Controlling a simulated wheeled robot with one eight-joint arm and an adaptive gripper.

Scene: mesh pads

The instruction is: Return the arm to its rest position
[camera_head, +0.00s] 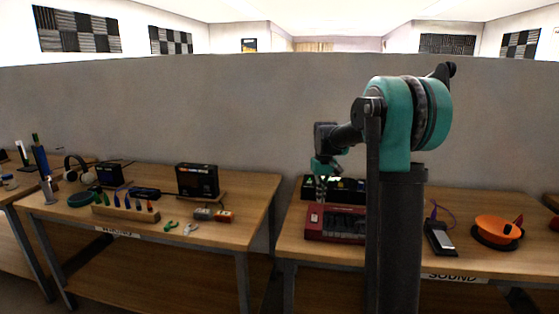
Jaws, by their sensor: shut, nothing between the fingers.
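My arm (398,125), teal and dark grey, rises from my column and bends over to the left. My gripper (320,199) points down at the end of the arm, above the left part of a red device (314,233) on the right table. The gripper looks small here; its fingers are close together and nothing shows between them. I cannot tell whether the fingertips touch the red device. Part of the red device is hidden behind my column.
The right table (296,248) also holds a dark box (347,184), a dark handheld device (438,238) and an orange reel (493,229). The left table (215,238) holds a black box (197,180) and several tools. A grey partition (240,110) stands behind; a gap separates the tables.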

